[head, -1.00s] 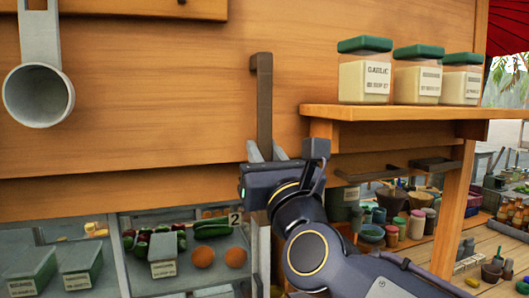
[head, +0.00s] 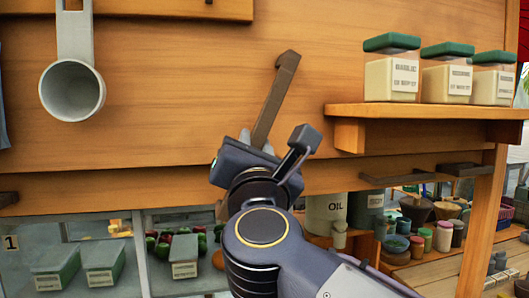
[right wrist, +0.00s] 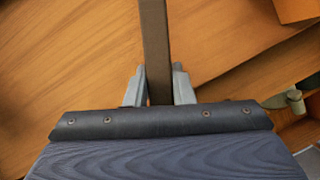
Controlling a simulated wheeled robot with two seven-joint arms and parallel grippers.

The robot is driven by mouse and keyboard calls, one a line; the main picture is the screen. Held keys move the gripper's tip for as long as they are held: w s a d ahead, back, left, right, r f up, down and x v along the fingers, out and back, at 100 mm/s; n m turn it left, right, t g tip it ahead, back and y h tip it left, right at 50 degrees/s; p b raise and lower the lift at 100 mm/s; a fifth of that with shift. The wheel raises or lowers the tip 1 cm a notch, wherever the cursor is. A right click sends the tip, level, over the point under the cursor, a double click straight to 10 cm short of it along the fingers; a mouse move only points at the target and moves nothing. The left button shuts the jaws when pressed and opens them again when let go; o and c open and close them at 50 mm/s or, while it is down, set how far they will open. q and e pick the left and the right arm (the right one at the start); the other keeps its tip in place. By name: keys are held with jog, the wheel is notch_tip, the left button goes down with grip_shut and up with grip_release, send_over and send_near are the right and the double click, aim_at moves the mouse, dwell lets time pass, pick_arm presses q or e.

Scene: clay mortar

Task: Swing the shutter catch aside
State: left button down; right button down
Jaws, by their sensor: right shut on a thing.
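The shutter catch (head: 273,102) is a dark brown bar on the wooden shutter (head: 190,85). In the head view it is tilted, its hooked top leaning right and its lower end hidden behind my right gripper (head: 254,140). In the right wrist view the catch (right wrist: 155,45) runs down between the two grey fingers of my right gripper (right wrist: 159,85), which is shut on it. My left gripper is not in view.
A shelf (head: 430,112) with several green-lidded containers (head: 391,80) stands out at the right. A metal scoop (head: 73,90) hangs at the upper left. Below are a glass display case (head: 100,225) and an oil pot (head: 325,212).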

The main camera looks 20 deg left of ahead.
jog(key=shift+r, duration=0.1)
jog(key=c, duration=1.2)
grip_release()
jog(key=shift+c, duration=0.2)
jog(key=shift+s, duration=0.15)
jog(key=b+v, duration=0.3)
jog(key=v, duration=0.4)
jog(key=shift+s+f+b, duration=0.2)
jog(key=shift+s+b, duration=0.1)
jog(key=shift+b, duration=0.05)
jog(key=shift+d, duration=0.15)
